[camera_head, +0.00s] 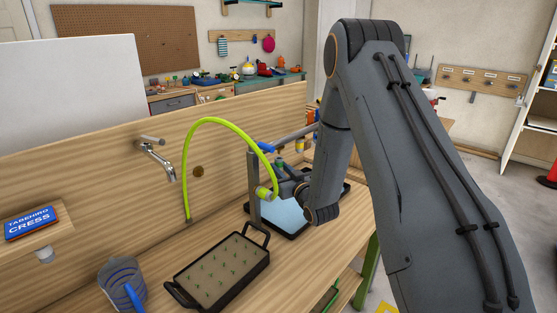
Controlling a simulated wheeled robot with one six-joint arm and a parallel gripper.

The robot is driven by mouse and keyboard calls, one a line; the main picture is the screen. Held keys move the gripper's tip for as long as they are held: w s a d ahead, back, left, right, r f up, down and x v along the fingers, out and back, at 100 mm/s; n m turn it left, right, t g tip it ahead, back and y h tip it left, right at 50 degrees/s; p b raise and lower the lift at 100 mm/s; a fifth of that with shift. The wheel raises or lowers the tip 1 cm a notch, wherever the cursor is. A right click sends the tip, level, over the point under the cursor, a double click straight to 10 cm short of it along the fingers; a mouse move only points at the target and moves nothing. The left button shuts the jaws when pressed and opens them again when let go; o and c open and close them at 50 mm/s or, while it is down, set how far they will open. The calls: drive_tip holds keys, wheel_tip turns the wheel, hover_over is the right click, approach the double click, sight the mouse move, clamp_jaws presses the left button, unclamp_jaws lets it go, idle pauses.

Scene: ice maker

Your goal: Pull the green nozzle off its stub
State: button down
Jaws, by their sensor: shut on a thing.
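A lime-green hose (215,122) rises from the bench and arches over to the right. Its end comes down to a short green and pale nozzle (264,194) beside a grey upright post (254,185). My gripper (274,191) is at the nozzle, coming from the right, and is shut on it. The fingertips are small and partly hidden, so the exact grip is unclear. The stub is not clearly visible, and I cannot tell whether the nozzle is still seated on it.
A grey pipe with a blue handle (265,147) runs above my gripper. A seedling tray (220,262) and a blue jug (122,283) stand in front. A metal tap (157,155) juts from the wooden back panel.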

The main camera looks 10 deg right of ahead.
drive_tip(key=shift+s, duration=0.1)
drive_tip(key=shift+s+p, duration=0.8)
drive_tip(key=shift+s, duration=2.1)
